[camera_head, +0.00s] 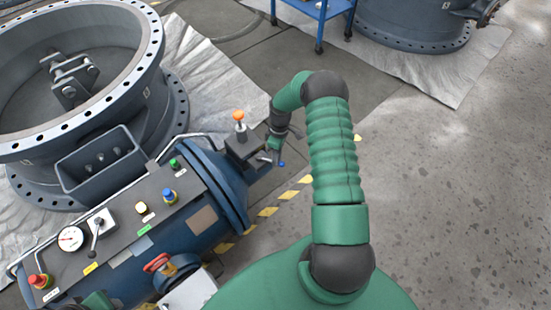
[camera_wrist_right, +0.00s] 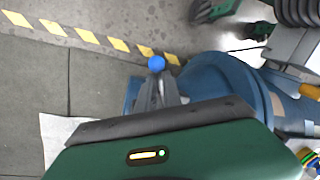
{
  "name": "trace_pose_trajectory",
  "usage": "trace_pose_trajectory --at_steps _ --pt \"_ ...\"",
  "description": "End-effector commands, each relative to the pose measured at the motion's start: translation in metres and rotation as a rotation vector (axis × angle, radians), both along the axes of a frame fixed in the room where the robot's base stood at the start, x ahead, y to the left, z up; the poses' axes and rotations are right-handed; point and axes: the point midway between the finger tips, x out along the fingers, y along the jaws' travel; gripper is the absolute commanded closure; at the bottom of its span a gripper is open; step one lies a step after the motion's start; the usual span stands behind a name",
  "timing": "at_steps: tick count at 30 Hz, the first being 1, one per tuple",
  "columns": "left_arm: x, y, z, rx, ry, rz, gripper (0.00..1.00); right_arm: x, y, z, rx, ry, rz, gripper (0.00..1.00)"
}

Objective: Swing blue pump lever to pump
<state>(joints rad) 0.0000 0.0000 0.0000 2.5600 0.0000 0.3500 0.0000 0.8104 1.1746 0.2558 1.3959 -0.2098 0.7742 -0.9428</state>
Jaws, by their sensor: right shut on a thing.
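The blue pump lever shows as a blue ball tip (camera_head: 282,164) at the right end of the blue cylindrical pump unit (camera_head: 213,188) in the head view. In the right wrist view its blue ball (camera_wrist_right: 156,63) sits just beyond the fingertips, with the rod running back between the fingers. My right gripper (camera_head: 275,147) is at the lever, shut on the rod just below the ball; it also shows in the right wrist view (camera_wrist_right: 159,88). The palm hides part of the lever and its pivot.
A large flanged valve (camera_head: 75,80) stands at the left. A blue cart (camera_head: 318,12) is at the back. The right floor is clear.

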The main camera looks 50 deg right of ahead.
Motion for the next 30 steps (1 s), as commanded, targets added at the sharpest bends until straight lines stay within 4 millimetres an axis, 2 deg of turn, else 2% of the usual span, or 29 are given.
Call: trace_pose_trajectory --at_steps 12,13,18,26,30 --pt "0.0 0.0 0.0 0.0 0.0 0.0 0.64 -0.004 -0.005 -0.001 -0.006 0.007 0.012 1.0" --pt "0.0 0.0 0.0 0.0 0.0 0.0 0.64 -0.004 -0.005 -0.001 -0.006 0.007 0.012 0.88" --pt "0.0 0.0 0.0 0.0 0.0 0.0 0.64 -0.003 -0.004 0.0 -0.006 0.005 0.011 0.68" --pt "0.0 0.0 0.0 0.0 0.0 0.0 0.64 -0.001 -0.002 0.001 -0.004 0.002 0.01 0.68" --pt "0.0 0.0 0.005 0.0 0.0 0.0 0.64 0.001 -0.005 0.015 -0.005 0.0 0.01 0.68"
